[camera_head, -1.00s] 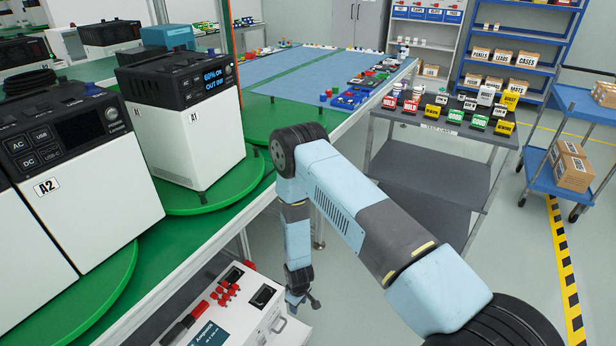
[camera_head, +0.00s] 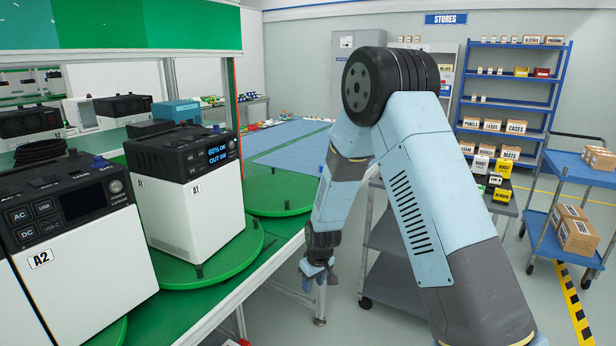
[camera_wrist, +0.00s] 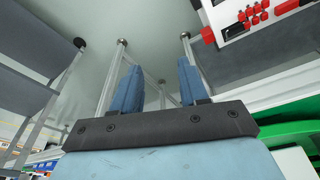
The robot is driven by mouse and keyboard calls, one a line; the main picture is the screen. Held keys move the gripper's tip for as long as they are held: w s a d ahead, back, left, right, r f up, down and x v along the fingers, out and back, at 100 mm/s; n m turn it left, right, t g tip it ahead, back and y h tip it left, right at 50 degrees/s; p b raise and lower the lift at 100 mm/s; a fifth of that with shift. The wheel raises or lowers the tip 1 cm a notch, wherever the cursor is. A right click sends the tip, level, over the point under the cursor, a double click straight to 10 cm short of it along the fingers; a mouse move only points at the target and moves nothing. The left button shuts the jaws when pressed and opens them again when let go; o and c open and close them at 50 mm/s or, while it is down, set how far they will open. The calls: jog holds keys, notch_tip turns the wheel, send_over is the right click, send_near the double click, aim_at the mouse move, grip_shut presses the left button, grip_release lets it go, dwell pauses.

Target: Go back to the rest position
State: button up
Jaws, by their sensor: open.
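My gripper (camera_head: 318,275) hangs at the end of my light blue arm, in front of the green bench's edge, with free air around it in the head view. In the wrist view my gripper (camera_wrist: 158,85) shows two blue fingers standing apart with nothing between them. Beyond the fingers are bench legs and pale floor.
Power units A1 (camera_head: 190,205) and A2 (camera_head: 75,235) stand on green turntables to the left. A grey cart (camera_head: 390,245) stands behind my arm. A blue trolley (camera_head: 560,215) with boxes and a blue shelf (camera_head: 510,95) are at the right. A red-and-white panel (camera_wrist: 240,15) shows in the wrist view.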

jog(key=s+d+r+m+t, duration=0.1)
jog(key=s+d+r, duration=0.25)
jog(key=r, duration=0.55)
jog(key=s+d+r+m, duration=0.1)
jog(key=s+d+r, duration=0.3)
jog(key=r, duration=0.5)
jog(key=s+d+r+m+t, duration=0.15)
jog(key=d+r, duration=0.35)
jog(key=r, duration=0.5)
jog(key=s+d+r+m, duration=0.1)
jog(key=s+d+r, duration=0.2)
jog(key=s, duration=0.4)
jog(key=s+d+r+m, duration=0.1)
jog(key=s+d+r, duration=0.2)
jog(key=s, duration=0.5)
jog(key=s+d+r+m+t+h, duration=0.1)
jog(key=s+d+r, duration=0.2)
jog(key=s+r, duration=0.2)
jog(key=shift+s+d+m, duration=0.2)
jog(key=shift+s+m, duration=0.15)
jog(key=shift+s, duration=0.8)
